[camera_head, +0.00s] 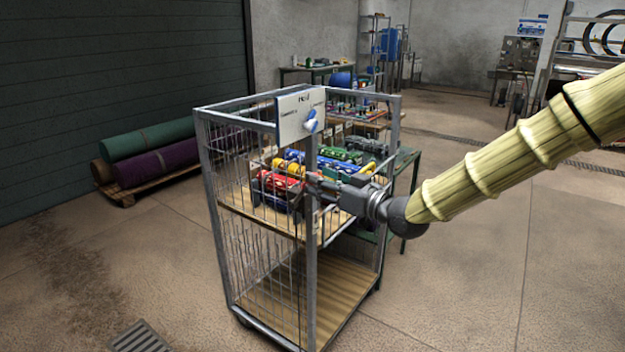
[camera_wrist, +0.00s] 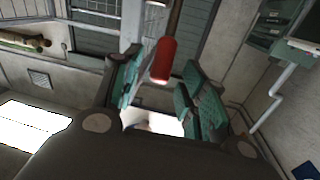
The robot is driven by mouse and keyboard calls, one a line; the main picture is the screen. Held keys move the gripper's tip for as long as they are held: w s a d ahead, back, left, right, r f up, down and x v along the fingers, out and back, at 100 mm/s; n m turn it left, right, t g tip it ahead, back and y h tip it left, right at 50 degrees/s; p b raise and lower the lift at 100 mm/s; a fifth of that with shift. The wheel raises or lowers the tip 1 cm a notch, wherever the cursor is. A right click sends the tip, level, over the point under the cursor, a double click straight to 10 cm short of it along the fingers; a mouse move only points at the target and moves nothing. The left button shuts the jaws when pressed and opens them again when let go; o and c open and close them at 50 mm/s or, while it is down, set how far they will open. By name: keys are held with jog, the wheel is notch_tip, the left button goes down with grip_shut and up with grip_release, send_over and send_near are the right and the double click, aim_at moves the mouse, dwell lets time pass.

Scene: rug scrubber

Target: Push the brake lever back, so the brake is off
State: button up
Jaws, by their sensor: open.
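A red cylindrical handle (camera_wrist: 163,60) on a thin rod, which looks like the brake lever, shows in the wrist view. It appears between the two teal-padded fingers of my gripper (camera_wrist: 158,82), which stand apart on either side of it. I cannot tell whether either finger touches it. In the head view my gripper (camera_head: 318,188) reaches in from the right at the near corner post of a wire-sided cart (camera_head: 313,262). The lever cannot be told apart from the red items there, and the fingertips are partly hidden by the post.
The cart's upper shelf (camera_head: 262,219) carries several coloured items. A white panel (camera_head: 291,113) with a blue part is fixed at the cart's top. Rolled rugs (camera_head: 155,160) lie on a pallet at left. A green table stands behind the cart. Floor in front and right is clear.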

aim_at(303, 191)
jog(key=shift+x, duration=1.55)
jog(key=shift+c, duration=0.3)
grip_shut()
